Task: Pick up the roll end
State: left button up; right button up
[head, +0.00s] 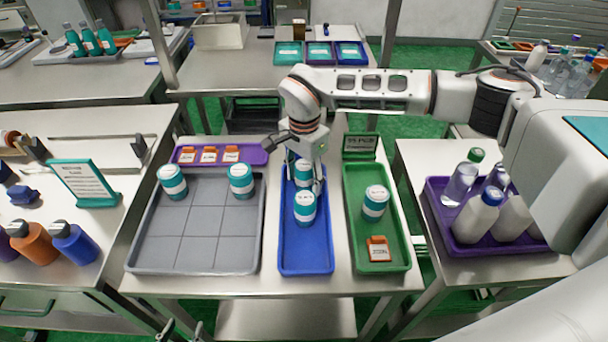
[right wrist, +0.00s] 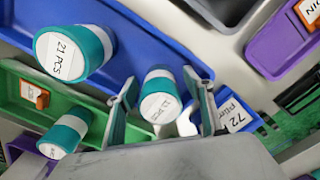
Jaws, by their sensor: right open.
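Two teal-and-white rolls stand in the blue tray (head: 304,258). The front roll (head: 305,208) reads "21 PCS" in the right wrist view (right wrist: 75,52). The back roll (head: 304,170) has a label that seems to read 11 PCS, and it also shows in the right wrist view (right wrist: 160,97). No label names the roll end. My right gripper (head: 305,182) is open over the blue tray, its fingers on either side of the back roll, with gaps visible in the right wrist view (right wrist: 161,82). My left gripper (head: 182,331) is open and empty at the bottom edge.
A grey gridded tray (head: 195,265) at left holds two similar rolls. A purple tray (head: 182,153) with cards lies behind. Bottles stand on both side tables.

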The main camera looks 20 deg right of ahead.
jog(key=c, duration=1.2)
notch_tip(320, 180, up, 20)
jog(key=shift+r+b, duration=0.1)
jog(key=shift+b, duration=0.2)
